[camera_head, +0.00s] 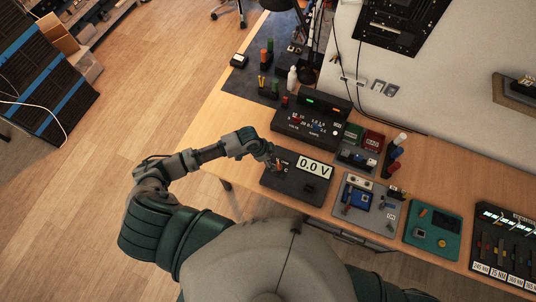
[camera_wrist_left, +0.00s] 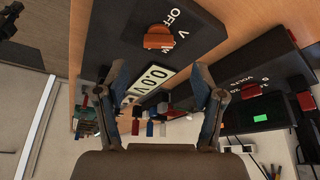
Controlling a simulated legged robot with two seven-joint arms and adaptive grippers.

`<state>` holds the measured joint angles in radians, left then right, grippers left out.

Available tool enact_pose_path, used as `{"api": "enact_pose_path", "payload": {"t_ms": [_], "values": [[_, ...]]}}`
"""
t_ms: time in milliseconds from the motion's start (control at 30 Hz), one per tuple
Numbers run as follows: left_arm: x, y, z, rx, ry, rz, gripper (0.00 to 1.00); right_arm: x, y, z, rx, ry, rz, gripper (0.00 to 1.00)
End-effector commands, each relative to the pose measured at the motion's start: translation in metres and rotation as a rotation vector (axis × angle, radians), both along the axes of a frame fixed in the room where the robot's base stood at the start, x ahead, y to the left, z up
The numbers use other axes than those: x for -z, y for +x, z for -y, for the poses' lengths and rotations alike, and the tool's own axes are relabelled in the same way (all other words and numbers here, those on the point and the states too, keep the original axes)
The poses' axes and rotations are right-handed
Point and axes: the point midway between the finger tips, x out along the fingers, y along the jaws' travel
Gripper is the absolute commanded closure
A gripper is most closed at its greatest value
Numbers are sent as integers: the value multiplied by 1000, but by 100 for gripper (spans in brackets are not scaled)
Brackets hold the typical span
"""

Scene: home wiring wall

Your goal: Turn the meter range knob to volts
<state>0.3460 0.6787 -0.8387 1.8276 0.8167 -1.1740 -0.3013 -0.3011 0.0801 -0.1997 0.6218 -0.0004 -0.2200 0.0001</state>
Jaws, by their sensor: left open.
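The meter is a dark box (camera_head: 290,186) near the table's front edge, with a pale display (camera_head: 314,167) reading 0.0 V. In the left wrist view the meter (camera_wrist_left: 203,30) fills the upper middle. Its orange-red range knob (camera_wrist_left: 158,38) has OFF and V marked near it; I cannot tell which mark it points to. The display (camera_wrist_left: 152,80) shows between my fingers. My left gripper (camera_head: 270,160) is above the meter's left end. In its wrist view the left gripper (camera_wrist_left: 160,78) is open and empty, with the knob apart from the fingertips. My right gripper is out of view.
A dark power supply box (camera_head: 308,124) stands behind the meter. A grey tray of parts (camera_head: 385,222) and a teal board (camera_head: 450,241) lie to its right. A black lamp (camera_head: 309,74) stands farther back. Bare wooden table (camera_head: 240,120) shows left of the power supply.

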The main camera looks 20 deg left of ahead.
Motion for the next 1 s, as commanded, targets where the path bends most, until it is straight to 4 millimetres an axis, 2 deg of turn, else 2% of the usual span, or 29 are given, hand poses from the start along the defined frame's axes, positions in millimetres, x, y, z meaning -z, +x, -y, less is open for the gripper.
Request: {"api": "enact_pose_path", "payload": {"t_ms": [100, 300, 900, 1000], "values": [[-23, -4, -9, 1, 1, 2, 31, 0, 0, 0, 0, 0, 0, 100], [-43, -7, -17, 1, 1, 1, 31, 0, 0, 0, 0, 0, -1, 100], [-46, -8, -17, 0, 0, 0, 31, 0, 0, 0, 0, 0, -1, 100], [-45, -13, -11, -2, -8, 0, 31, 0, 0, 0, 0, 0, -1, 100]]}}
